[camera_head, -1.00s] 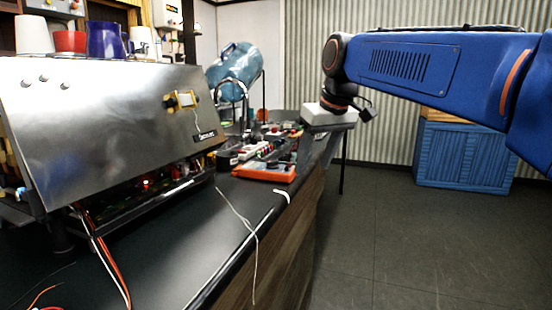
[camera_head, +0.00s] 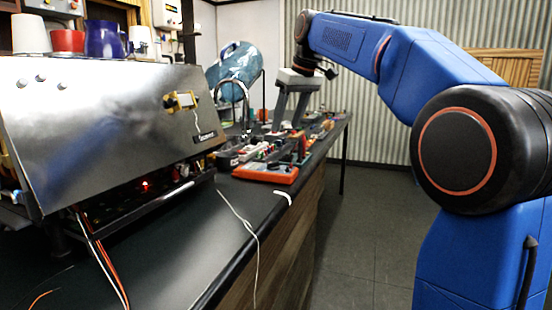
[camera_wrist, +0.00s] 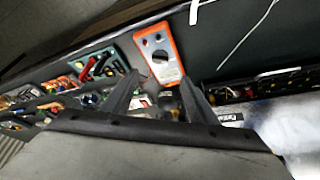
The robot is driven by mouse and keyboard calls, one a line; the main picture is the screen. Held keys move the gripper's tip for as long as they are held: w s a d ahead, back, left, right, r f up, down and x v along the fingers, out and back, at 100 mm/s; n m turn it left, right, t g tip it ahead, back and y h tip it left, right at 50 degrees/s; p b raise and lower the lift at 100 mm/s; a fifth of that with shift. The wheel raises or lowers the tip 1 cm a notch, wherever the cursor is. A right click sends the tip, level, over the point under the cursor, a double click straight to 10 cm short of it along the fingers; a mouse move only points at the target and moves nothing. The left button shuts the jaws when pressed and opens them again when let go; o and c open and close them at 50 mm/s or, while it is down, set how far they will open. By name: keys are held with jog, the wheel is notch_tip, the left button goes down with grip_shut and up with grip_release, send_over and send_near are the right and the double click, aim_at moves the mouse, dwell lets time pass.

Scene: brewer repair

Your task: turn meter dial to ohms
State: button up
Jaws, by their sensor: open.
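The meter (camera_head: 265,173) is an orange-framed multimeter lying on the dark counter near its front edge. In the wrist view, the meter (camera_wrist: 171,72) shows its grey face, with a black round dial (camera_wrist: 160,57) in the middle. The dial's setting is too small to read. My gripper (camera_head: 287,126) is open and empty, with its fingers pointing down over the counter beyond the meter. In the wrist view, my gripper (camera_wrist: 158,84) has one finger on each side of the meter's near end, apparently above and apart from it.
A steel brewer (camera_head: 110,125) stands at the left with loose wires below it. Trays of small parts (camera_wrist: 75,75) lie beside the meter. A white cable (camera_head: 240,220) hangs over the counter edge. Floor at the right is clear.

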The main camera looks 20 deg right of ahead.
aim_at(274, 163)
jog(key=x, duration=1.3)
jog(key=shift+f, duration=0.35)
jog(key=c, duration=1.1)
